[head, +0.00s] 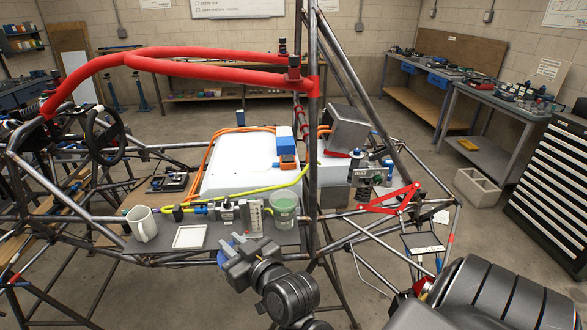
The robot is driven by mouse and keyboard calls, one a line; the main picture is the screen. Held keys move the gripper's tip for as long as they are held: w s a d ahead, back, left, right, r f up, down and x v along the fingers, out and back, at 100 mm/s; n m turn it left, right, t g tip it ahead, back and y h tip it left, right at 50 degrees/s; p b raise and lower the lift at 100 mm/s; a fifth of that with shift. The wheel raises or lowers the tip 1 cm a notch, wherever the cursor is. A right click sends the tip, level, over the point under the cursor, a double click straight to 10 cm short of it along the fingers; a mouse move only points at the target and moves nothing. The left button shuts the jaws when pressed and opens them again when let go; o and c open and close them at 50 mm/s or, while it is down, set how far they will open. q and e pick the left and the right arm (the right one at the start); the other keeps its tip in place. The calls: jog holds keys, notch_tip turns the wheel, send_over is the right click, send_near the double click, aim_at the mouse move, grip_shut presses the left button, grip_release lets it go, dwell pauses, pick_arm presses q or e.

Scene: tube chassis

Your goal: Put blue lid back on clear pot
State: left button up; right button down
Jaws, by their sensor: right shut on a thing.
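The clear pot (284,208) stands upright and open on the grey shelf of the tube chassis, with greenish contents inside. My right gripper (236,251) is in front of the shelf's front edge, to the lower left of the pot. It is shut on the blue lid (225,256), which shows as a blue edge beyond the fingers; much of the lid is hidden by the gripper. The lid is apart from the pot. My left gripper is not in view.
A white mug (143,223) and a white square tray (189,236) stand left on the shelf. A small valve block (232,211) and yellow hose (290,183) are close beside the pot. An upright tube (313,150) rises just right of it.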

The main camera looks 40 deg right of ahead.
pick_arm(q)
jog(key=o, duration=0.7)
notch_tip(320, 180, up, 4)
jog(key=p, duration=0.3)
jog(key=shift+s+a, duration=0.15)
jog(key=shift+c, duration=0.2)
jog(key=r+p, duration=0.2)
jog(key=p, duration=0.1)
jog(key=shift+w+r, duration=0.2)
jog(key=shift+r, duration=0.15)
pick_arm(e)
jog(key=w+d+r, duration=0.1)
jog(key=w+d, duration=0.3)
jog(key=d, duration=0.4)
jog(key=w+d, duration=0.4)
jog(key=d, duration=0.4)
jog(key=w+d+r+h, duration=0.1)
jog(key=w+d, duration=0.3)
jog(key=d, duration=0.3)
jog(key=shift+w+d+r+m, duration=0.2)
jog(key=shift+d+r+m, duration=0.15)
jog(key=shift+d+m, duration=0.05)
pick_arm(q)
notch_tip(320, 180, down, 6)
jog(key=b, duration=0.6)
pick_arm(e)
notch_tip(320, 180, down, 6)
jog(key=shift+r, duration=0.15)
